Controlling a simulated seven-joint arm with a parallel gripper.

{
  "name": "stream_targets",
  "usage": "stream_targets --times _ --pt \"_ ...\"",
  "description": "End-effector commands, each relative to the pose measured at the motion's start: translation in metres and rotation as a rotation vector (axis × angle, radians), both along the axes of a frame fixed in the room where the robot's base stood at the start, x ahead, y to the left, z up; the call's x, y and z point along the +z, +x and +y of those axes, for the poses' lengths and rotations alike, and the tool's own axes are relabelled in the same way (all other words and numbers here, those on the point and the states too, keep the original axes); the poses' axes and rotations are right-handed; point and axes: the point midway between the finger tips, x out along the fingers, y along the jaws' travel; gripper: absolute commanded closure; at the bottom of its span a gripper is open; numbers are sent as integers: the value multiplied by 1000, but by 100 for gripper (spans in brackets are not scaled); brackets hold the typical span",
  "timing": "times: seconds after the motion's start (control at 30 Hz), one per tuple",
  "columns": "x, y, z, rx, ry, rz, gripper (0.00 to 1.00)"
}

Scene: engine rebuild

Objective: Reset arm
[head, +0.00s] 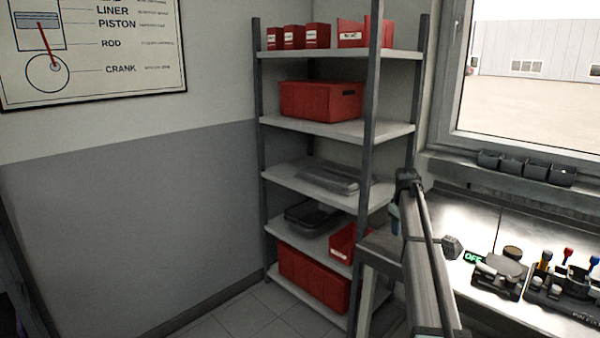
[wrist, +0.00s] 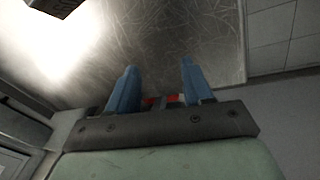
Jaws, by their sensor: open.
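My gripper (wrist: 158,66) shows in the wrist view with its two blue fingers spread apart. Nothing is held between the fingertips. A scratched bare metal surface (wrist: 180,30) lies beyond the fingers. Small red patches show low between the fingers, too small to identify. In the head view I cannot make out the gripper clearly; a long grey bar-like part with a small blue patch stands right of the shelf, and I cannot tell whether it is my arm.
A shelf rack (head: 340,130) holds a large red bin (head: 320,101) and other red boxes. At right, a metal workbench (head: 480,222) carries a dark fixture (head: 502,274) and a holder (head: 570,290) with colored-handled tools. A dark object (wrist: 60,5) shows at the wrist view's upper left. Floor (head: 225,315) is clear.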

Motion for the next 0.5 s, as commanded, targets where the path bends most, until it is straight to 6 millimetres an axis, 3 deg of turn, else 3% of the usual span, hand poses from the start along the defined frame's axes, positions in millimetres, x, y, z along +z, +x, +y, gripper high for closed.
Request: stream_targets --times 0.03,0.2,0.3,0.5 --pt "-7 3 30 49 -12 10 49" --pt "-26 10 114 196 -53 37 49" --pt "-36 10 156 271 -73 49 49" --pt "-59 2 222 385 -105 73 49"
